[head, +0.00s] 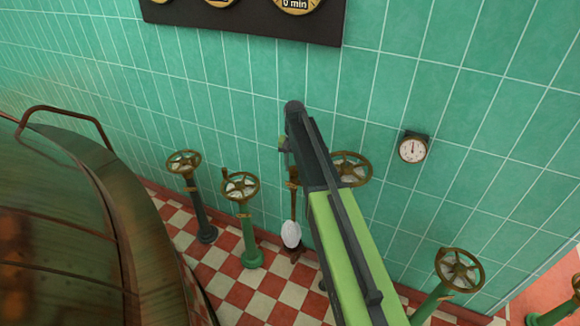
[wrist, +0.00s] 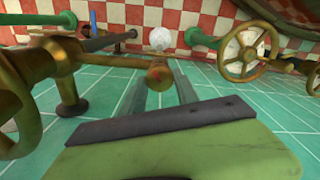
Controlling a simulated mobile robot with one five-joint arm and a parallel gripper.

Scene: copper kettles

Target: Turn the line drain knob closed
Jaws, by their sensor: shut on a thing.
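The drain knob, a small brass piece (wrist: 160,74), sits between the two grey fingers of my gripper (wrist: 158,88) in the wrist view. The fingers are shut on it from both sides. In the head view a brass pipe (head: 293,182) runs down beside my arm to a white rounded thing (head: 291,234), also in the wrist view (wrist: 160,39). My arm hides much of the gripper and knob in the head view. I cannot tell the knob's turn angle.
Brass handwheels on posts stand left (head: 239,186) and farther left (head: 184,163). Another handwheel (head: 352,169) is close behind my arm; one more (head: 459,269) is at right. A copper kettle (head: 70,220) fills the left. A dial gauge (head: 412,149) hangs on the green tiled wall.

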